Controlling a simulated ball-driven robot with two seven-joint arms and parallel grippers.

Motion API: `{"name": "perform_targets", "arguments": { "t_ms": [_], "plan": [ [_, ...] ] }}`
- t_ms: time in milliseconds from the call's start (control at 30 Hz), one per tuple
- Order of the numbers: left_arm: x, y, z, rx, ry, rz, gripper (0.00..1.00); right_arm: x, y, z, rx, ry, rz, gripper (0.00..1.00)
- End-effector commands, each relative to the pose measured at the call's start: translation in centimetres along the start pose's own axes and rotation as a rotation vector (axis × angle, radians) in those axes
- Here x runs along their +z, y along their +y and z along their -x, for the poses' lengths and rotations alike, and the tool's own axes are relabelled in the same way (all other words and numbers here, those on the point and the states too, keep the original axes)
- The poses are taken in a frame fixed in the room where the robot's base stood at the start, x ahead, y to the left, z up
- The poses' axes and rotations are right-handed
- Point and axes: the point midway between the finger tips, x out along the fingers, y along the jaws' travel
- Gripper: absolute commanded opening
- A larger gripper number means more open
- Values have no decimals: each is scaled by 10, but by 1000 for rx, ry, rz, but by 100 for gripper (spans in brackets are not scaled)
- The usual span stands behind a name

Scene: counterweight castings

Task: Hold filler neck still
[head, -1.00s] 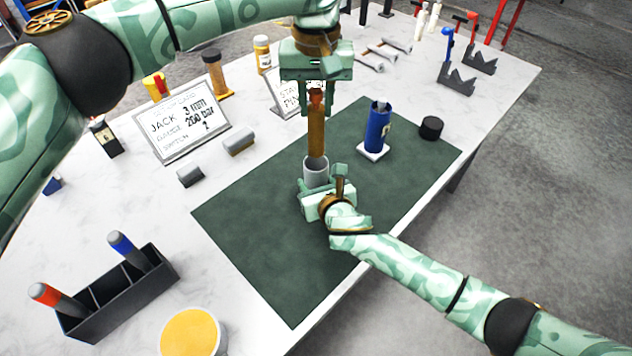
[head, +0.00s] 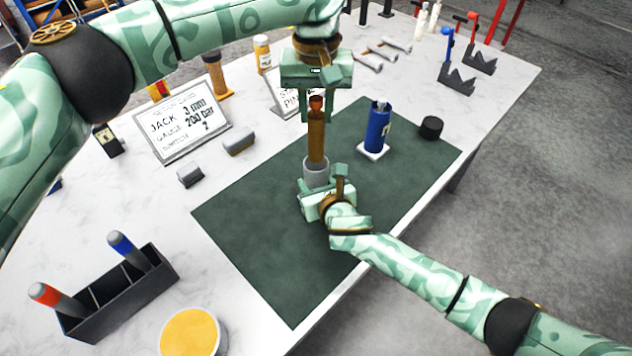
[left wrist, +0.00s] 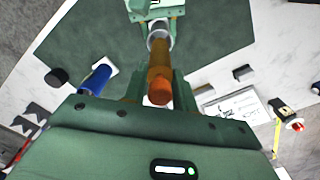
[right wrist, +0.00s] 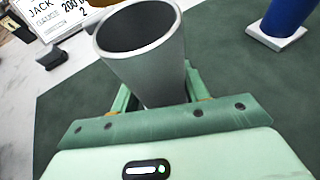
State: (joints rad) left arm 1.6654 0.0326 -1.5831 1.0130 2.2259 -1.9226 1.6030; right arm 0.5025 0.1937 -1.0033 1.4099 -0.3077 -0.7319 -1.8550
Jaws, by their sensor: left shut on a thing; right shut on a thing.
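A grey, hollow, open-topped cylinder (head: 316,174), apparently the filler neck, stands upright over the green mat. My right gripper (head: 322,188) is shut around it. In the right wrist view the cylinder (right wrist: 146,52) leans in the picture, and its dark opening looks empty. My left gripper (head: 316,110) is shut on a brown cylinder with an orange top (head: 316,138), held upright directly above the grey cylinder. The brown cylinder also shows in the left wrist view (left wrist: 159,76), in line with the grey one (left wrist: 159,32). The exact gap between them is hard to tell.
A blue cylinder (head: 378,130) on a white base and a black puck (head: 431,127) stand right of the grippers. The green mat (head: 260,240) is clear in front. A sign (head: 183,128), grey blocks (head: 190,174) and a black pen tray (head: 120,295) lie left.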

Motion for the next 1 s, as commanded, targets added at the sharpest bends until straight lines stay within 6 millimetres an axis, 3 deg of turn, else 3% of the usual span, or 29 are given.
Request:
{"name": "perform_targets", "arguments": {
  "t_ms": [1000],
  "plan": [
    [0, 0, -52, 1, -1, 0, 0, 1, 0, 0, 0, -2, 0, 4]
  ]
}}
